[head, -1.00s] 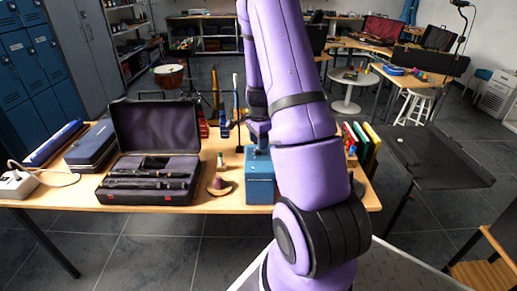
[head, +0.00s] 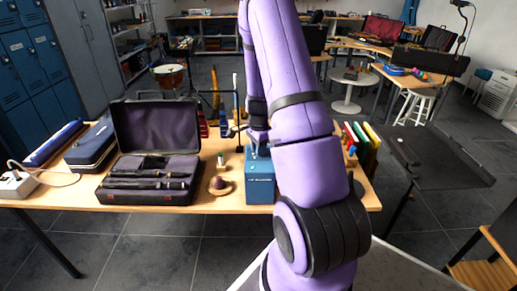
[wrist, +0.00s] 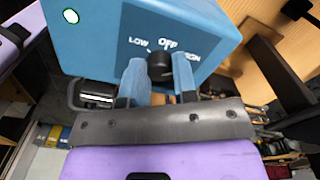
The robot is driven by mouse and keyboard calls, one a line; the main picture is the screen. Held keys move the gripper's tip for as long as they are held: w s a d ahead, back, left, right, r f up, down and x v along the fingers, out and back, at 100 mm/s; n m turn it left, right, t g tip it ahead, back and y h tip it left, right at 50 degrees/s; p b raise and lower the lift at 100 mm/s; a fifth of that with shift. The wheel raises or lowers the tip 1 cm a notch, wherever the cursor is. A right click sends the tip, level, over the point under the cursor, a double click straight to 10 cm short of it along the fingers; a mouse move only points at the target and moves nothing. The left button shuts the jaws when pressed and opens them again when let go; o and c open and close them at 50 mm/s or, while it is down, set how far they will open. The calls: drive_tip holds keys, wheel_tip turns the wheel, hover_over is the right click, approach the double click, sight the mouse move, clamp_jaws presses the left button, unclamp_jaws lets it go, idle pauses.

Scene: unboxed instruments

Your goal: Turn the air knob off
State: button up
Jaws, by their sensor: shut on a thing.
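The blue box (head: 260,186) stands on the wooden table, just left of my arm in the head view. The black air knob (wrist: 160,66) sits just below the lettering. My gripper (wrist: 160,76) has its two blue fingers on either side of the knob, shut on it. The knob's pointer is too small to read clearly. In the head view the knob is hidden.
An open black instrument case (head: 150,195) lies left of the box on the table (head: 100,222). A small brown cone-shaped thing (head: 220,185) and a small bottle (head: 220,160) stand between them. Coloured books (head: 365,140) stand right of my arm.

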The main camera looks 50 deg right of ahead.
drive_tip(key=shift+n, duration=0.3)
drive_tip(key=n, duration=0.5)
drive_tip(key=shift+n, duration=0.3)
drive_tip(key=n, duration=0.5)
drive_tip(key=shift+n, duration=0.4)
drive_tip(key=o, duration=0.9)
drive_tip(key=shift+r, duration=0.1)
wheel_tip(320, 180, up, 11)
drive_tip(key=shift+f, duration=0.15)
